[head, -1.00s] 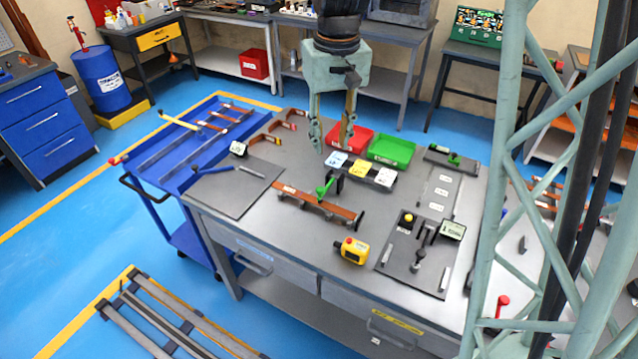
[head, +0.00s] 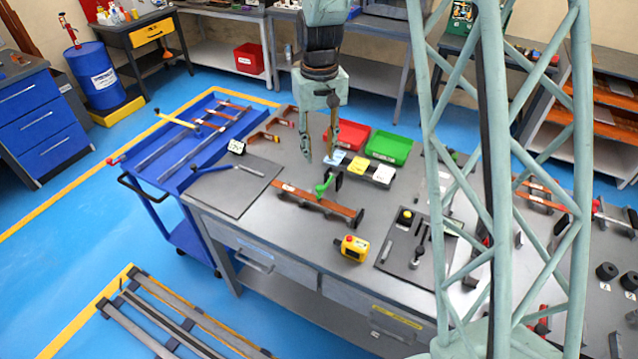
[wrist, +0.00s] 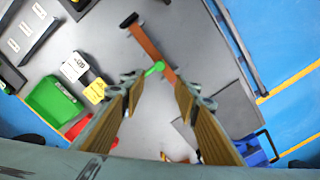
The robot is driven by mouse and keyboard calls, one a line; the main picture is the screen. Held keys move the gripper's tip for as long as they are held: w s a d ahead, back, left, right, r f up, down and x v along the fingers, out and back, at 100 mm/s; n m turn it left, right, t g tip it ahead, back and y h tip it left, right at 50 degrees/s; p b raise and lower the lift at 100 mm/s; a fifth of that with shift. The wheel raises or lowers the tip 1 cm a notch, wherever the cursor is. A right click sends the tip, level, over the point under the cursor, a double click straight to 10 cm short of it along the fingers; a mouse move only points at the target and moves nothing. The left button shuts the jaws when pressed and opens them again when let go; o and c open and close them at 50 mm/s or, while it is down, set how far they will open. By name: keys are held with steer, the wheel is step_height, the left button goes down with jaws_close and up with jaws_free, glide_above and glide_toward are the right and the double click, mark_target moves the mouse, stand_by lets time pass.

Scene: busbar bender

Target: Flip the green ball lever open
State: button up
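The green ball lever (head: 322,188) stands on a clamp at the middle of a long copper bar (head: 292,193) on the grey workbench (head: 255,225). It also shows in the wrist view (wrist: 154,68), beside the bar (wrist: 148,40). My gripper (head: 319,157) points down with its two fingers apart and nothing between them. In the head view it appears just behind and above the lever. In the wrist view the lever lies just beyond the gap between the fingertips (wrist: 160,82), apart from both. The exact height of the fingertips is hard to tell.
Red (head: 347,136) and green bins (head: 389,147) and a row of small labelled boxes (head: 358,170) stand behind the lever. A yellow control box (head: 354,248) is in front. A black tool panel (head: 400,262) lies to the right, and a blue cart (head: 165,165) to the left.

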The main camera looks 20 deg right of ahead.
mark_target(319, 187)
steer(key=shift+f, duration=0.15)
steer(key=shift+f, duration=6.75)
jaws_close()
